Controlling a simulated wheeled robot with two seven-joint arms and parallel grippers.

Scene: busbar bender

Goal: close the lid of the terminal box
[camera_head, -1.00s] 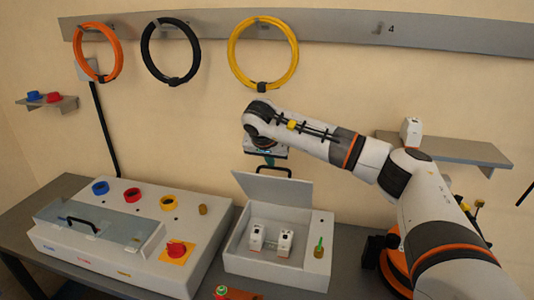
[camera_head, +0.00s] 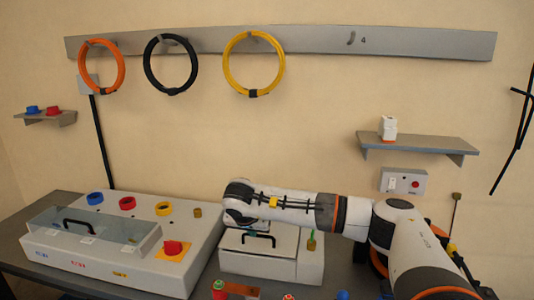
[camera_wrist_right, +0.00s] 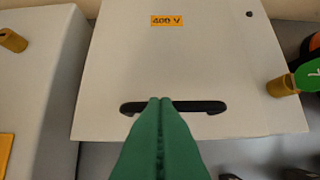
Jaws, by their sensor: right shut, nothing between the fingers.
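The terminal box (camera_head: 262,266) stands on the bench, right of the large control panel. Its pale lid (camera_wrist_right: 185,60) is down over the opening, with an orange "400 V" label and a black handle (camera_wrist_right: 203,107) along the near edge. The handle also shows in the head view (camera_head: 259,236). I cannot tell whether the lid sits fully flush. My right gripper (camera_wrist_right: 160,102) has its green fingers shut and empty, their tips at the handle in the wrist view; contact is unclear. In the head view my right arm hides part of the lid and the fingers. My left gripper is not in view.
The control panel (camera_head: 105,262), with colored rings and a red knob (camera_head: 173,248), stands close at left. A brass post with a green top (camera_head: 312,240) stands at the box's right side. A wall shelf (camera_head: 418,145) and cable coils are above.

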